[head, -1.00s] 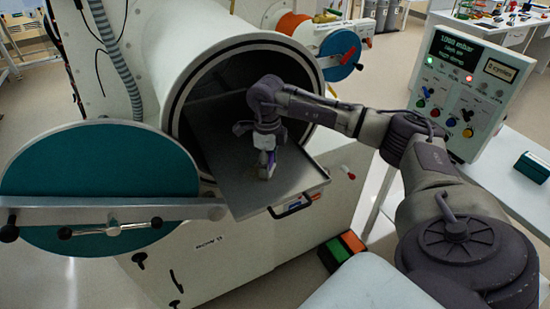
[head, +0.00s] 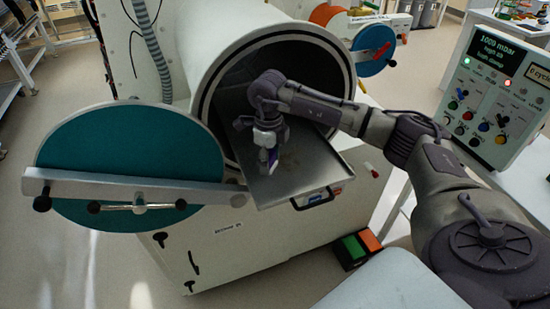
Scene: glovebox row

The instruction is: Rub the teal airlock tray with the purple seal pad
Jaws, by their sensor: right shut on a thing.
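The airlock tray (head: 315,174) is a grey metal sheet with a raised rim and a front handle. It sticks out of the round airlock opening, beside the round teal door (head: 120,150), which stands open on the left. My right gripper (head: 270,150) points down over the tray and is shut on the purple seal pad (head: 272,158). Only a small purple and pale part of the pad shows below the fingers. The pad is at or just above the tray's surface; I cannot tell whether it touches. My left gripper is out of view.
A bar with a handle (head: 140,205) crosses the teal door, close to the tray's left side. A control panel (head: 490,90) with a lit display stands at the right. A smaller blue door (head: 373,50) is behind. A green and orange pedal (head: 355,248) lies on the floor.

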